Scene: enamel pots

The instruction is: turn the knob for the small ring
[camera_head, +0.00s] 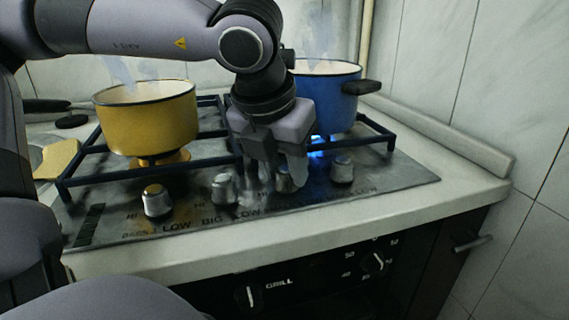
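A row of silver knobs runs along the front of the steel hob: a far-left knob (157,201), a second knob (224,188), a third knob (284,182) and a right knob (342,168). Labels by them include LOW and BIG; the others are too blurred to tell which knob is for the small ring. My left gripper (277,178) points down at the third knob, its fingers apart on either side of it and partly hiding it. I cannot tell whether they touch it. A blue flame (318,147) shows under the blue pot. My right gripper is not in view.
A steaming yellow pot (148,120) stands at the left and a steaming blue pot (326,98) at the back right, its dark handle sticking out right. Black pan supports (100,178) rise above the hob. The pale counter edge (330,222) in front is clear.

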